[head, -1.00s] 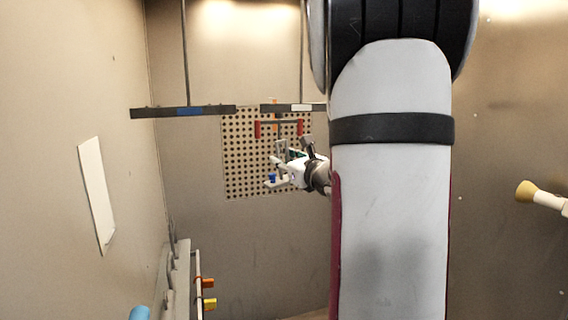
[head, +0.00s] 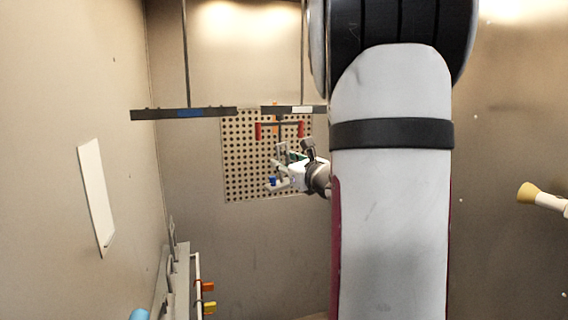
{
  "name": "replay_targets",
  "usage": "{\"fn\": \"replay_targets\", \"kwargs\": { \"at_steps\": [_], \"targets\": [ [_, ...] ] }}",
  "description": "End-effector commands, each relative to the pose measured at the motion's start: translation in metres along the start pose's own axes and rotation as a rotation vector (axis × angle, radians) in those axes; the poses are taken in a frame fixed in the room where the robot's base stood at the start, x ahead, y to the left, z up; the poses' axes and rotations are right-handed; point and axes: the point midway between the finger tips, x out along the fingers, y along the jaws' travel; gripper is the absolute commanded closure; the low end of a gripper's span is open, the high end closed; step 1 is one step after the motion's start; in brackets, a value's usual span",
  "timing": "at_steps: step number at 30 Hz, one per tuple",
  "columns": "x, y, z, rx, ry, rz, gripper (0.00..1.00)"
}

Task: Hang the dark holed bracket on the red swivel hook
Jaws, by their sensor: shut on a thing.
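My gripper (head: 279,174) is small and far off at the back of the booth, left of my arm, in front of the perforated panel. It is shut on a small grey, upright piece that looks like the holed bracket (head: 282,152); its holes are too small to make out. Just above it, two red hook parts, left (head: 259,131) and right (head: 300,130), hang at the ends of a dark crossbar below the right overhead bar. The bracket's top appears close under this crossbar; I cannot tell whether they touch. My arm hides the area to the right.
Two dark overhead bars, one with a blue label (head: 190,112) and one with a white label (head: 301,110), hang on rods. The perforated panel (head: 236,160) is on the back wall. Pipes with orange and yellow handles (head: 208,286) run low at left. A yellow-tipped nozzle (head: 527,192) juts in at right.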

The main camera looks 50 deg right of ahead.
Motion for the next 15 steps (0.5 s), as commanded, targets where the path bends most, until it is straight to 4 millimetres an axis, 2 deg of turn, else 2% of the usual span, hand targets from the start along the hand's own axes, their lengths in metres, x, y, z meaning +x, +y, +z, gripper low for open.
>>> {"fn": "replay_targets", "kwargs": {
  "at_steps": [15],
  "targets": [
    [0.0005, 0.0017, -0.0104, 0.0, -0.002, 0.0, 1.0]
  ]
}}
